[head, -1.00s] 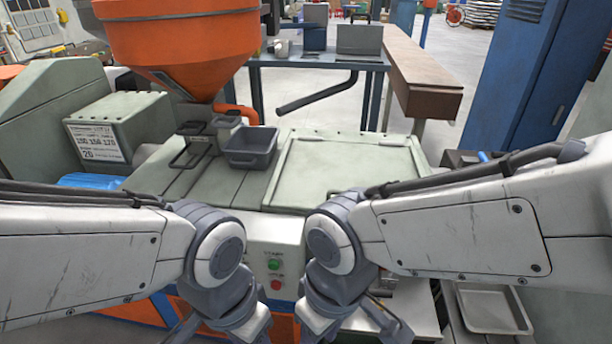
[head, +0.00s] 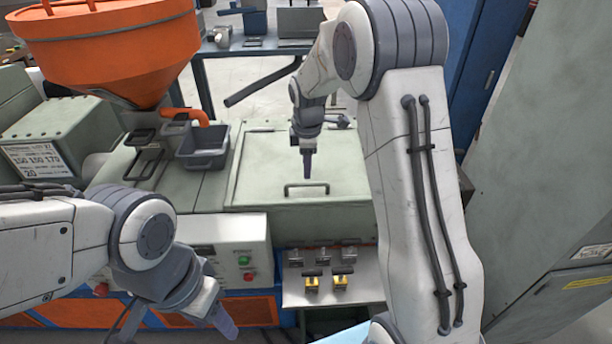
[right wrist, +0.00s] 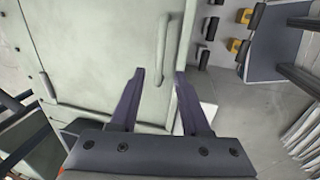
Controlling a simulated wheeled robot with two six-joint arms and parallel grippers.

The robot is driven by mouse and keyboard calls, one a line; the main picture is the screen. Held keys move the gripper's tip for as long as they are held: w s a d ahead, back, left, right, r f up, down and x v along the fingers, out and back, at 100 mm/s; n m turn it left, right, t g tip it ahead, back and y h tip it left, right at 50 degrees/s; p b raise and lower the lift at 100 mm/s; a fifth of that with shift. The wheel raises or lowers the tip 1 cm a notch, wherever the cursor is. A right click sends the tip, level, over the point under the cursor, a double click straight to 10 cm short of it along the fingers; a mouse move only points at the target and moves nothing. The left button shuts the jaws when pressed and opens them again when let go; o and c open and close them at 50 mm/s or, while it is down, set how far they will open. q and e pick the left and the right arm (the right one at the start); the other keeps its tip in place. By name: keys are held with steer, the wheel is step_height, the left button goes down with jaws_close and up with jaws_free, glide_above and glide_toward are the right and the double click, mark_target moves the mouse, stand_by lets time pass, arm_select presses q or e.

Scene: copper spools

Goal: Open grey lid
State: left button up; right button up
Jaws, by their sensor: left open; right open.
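The grey-green lid (head: 258,160) lies flat and closed on the machine top, with a bar handle (head: 306,189) near its front edge. The lid also fills much of the right wrist view (right wrist: 90,50), with its handle (right wrist: 163,50) just beyond my fingertips. My right gripper (head: 307,168) is above the lid, pointing down just behind the handle in the head view. In the right wrist view my right gripper (right wrist: 160,90) has its fingers apart with nothing between them. My left gripper (head: 222,318) hangs low in front of the machine, away from the lid, its fingers partly hidden.
A grey bin (head: 203,150) sits left of the lid, beside the orange hopper (head: 110,45). A control panel (head: 235,255) and a shelf with several small black and yellow pieces (head: 342,281) are in front. A tall grey-green cabinet (head: 545,170) stands at the right.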

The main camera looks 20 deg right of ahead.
mark_target(306, 185)
steer(key=f, duration=0.3)
steer(key=w+f+p, duration=0.1)
steer(key=f, duration=0.2)
steer(key=shift+w+d+f, duration=0.15)
steer(key=shift+f, duration=0.2)
jaws_close()
stand_by(1.1)
